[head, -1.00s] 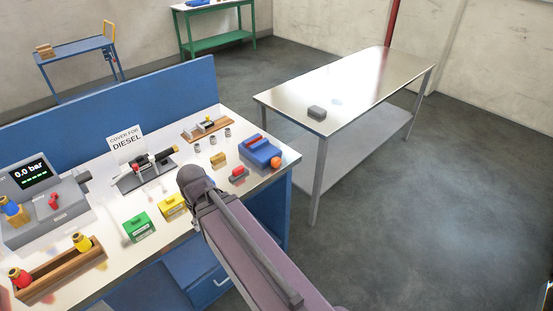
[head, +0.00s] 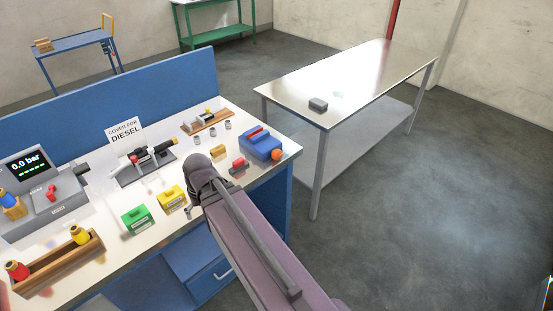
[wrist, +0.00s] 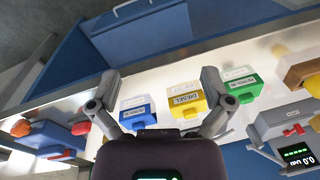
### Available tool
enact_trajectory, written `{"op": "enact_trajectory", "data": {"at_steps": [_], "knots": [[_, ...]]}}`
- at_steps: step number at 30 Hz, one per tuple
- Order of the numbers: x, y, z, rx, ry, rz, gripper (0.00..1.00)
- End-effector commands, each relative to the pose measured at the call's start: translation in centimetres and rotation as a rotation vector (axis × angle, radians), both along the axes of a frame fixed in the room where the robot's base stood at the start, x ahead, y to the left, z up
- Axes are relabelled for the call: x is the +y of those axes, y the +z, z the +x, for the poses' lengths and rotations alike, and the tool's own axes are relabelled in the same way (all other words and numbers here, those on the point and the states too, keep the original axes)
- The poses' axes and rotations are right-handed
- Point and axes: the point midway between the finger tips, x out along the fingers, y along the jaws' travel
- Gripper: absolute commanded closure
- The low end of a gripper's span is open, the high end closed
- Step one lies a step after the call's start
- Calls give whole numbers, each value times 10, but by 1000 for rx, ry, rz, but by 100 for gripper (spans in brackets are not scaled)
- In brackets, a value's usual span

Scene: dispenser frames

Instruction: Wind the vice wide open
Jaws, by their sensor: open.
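The vice (head: 262,145) is a blue block with red bars on top and an orange knob (head: 277,154) at its front. It sits at the right end of the white bench. In the wrist view the vice (wrist: 45,138) is at the far left, with its orange knob (wrist: 20,129) pointing left. My gripper (wrist: 161,80) is open and empty, its two fingers spread above the bench's front part, well to one side of the vice. A blue box (wrist: 138,113) shows between the fingers. In the head view my arm hides most of the gripper.
Yellow (head: 172,199) and green (head: 137,218) boxes stand along the bench front. A red block (head: 239,167) lies close to the vice, with small metal cylinders behind. A pressure gauge unit (head: 45,190) is at the left. A steel table (head: 350,75) stands right, across a floor gap.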

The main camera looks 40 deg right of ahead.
Motion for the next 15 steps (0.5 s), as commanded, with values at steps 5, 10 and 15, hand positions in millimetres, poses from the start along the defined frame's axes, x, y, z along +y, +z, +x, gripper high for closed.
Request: {"op": "enact_trajectory", "data": {"at_steps": [5, 10, 15], "knots": [[-22, -32, 18, -40, -216, 140, 0], [-49, -53, 36, -78, -460, 304, 0], [-81, -69, 52, -109, -704, 478, 0]]}}
